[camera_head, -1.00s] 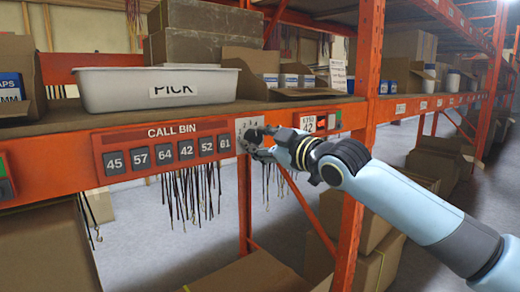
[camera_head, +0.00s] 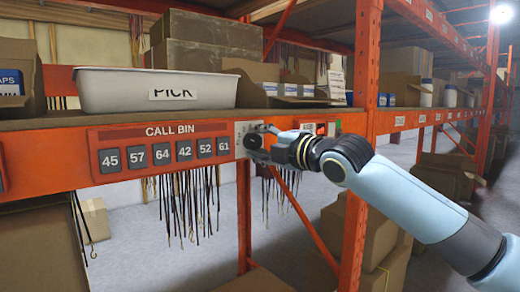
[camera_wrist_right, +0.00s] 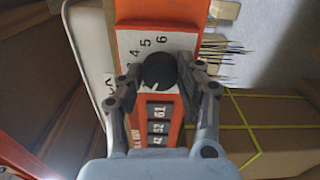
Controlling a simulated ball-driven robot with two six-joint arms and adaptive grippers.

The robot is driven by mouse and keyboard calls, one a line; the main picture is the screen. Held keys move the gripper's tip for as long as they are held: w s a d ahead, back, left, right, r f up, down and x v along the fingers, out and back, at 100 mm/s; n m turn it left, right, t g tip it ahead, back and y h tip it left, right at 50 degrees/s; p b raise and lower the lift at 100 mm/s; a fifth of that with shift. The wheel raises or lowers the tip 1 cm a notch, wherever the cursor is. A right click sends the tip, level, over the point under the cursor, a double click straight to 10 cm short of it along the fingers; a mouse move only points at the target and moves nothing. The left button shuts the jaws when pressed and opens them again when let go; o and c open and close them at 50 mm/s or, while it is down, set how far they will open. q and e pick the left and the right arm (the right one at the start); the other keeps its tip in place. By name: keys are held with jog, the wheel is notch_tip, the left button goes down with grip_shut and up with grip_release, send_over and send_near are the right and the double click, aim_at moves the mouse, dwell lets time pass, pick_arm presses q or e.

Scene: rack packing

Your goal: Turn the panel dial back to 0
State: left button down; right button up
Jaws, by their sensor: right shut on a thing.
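The panel dial is a round black knob (camera_wrist_right: 160,72) on a pale plate with printed numbers; 4, 5 and 6 can be read in the right wrist view. A small light mark shows at the knob's lower left edge. In the head view the dial plate (camera_head: 241,129) is on the orange beam, right of the call bin panel, and my gripper partly covers it. My right gripper (camera_head: 258,141) is shut on the dial, with one finger on each side of the knob in the right wrist view (camera_wrist_right: 160,78). My left gripper is not in view.
The red CALL BIN panel (camera_head: 165,145) with several numbered tiles is left of the dial. A white PICK bin (camera_head: 120,92) and cardboard boxes stand on the shelf above. Dark cords (camera_head: 190,205) hang below the beam. An orange upright (camera_head: 366,70) stands behind my right arm.

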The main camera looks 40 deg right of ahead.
jog(key=n+b, duration=0.1)
jog(key=n, duration=0.3)
jog(key=shift+f+n, duration=0.15)
jog(key=shift+n, duration=0.15)
dwell(0.5)
jog(key=o, duration=1.2)
jog(key=shift+c, duration=0.2)
jog(key=s, duration=0.7)
jog(key=shift+s+d, duration=0.25)
